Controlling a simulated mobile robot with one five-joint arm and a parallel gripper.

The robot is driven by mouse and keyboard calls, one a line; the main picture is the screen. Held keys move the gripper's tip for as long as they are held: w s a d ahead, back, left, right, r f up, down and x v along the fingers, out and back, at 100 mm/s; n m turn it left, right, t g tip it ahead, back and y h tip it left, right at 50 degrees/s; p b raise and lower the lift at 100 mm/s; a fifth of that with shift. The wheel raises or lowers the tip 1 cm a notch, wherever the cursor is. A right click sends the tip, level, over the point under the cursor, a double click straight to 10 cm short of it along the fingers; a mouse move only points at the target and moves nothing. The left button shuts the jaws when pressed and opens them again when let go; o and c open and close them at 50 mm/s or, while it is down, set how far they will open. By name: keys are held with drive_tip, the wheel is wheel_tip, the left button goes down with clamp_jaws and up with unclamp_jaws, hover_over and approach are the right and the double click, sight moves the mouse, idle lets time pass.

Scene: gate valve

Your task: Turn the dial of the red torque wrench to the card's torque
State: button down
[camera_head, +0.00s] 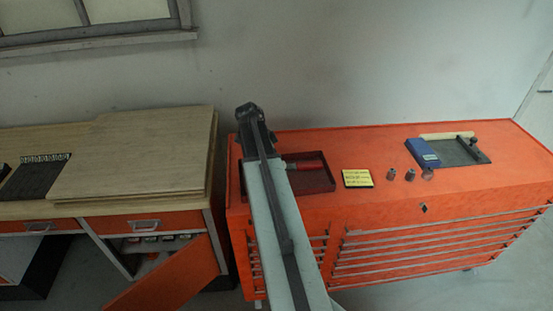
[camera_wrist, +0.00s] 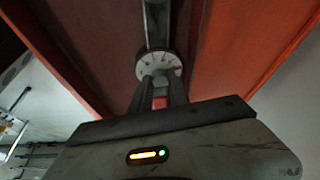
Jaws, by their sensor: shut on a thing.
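The red torque wrench (camera_head: 304,165) lies in a dark red tray (camera_head: 318,184) on the orange tool chest; my arm hides much of it in the head view. In the wrist view its round pale dial (camera_wrist: 145,68) with dark tick marks sits on the grey shaft (camera_wrist: 156,25). My gripper (camera_wrist: 160,82) is shut at the dial, its fingers on either side of a small grey part in front of the marked face. A red bit of the wrench (camera_wrist: 159,103) shows between the fingers. The dial's reading is too small to read. The yellow card (camera_head: 357,178) lies right of the tray; its text is not legible.
Several small metal sockets (camera_head: 410,175) stand right of the card. A blue box (camera_head: 422,152) and a dark plate (camera_head: 462,151) lie farther right. A wooden workbench (camera_head: 130,160) with an open orange door (camera_head: 172,280) stands left of the chest. The tray walls rise beside the wrench.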

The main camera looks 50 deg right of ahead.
drive_tip(key=m, duration=0.2)
drive_tip(key=m+g+y, duration=0.1)
drive_tip(key=m, duration=0.2)
drive_tip(key=shift+w+d, duration=0.15)
drive_tip(key=shift+g, duration=0.3)
drive_tip(key=shift+y, duration=0.3)
drive_tip(key=c, duration=1.3)
unclamp_jaws()
drive_tip(key=shift+o, duration=0.2)
drive_tip(key=p+v, duration=0.7)
drive_tip(key=shift+r, duration=0.35)
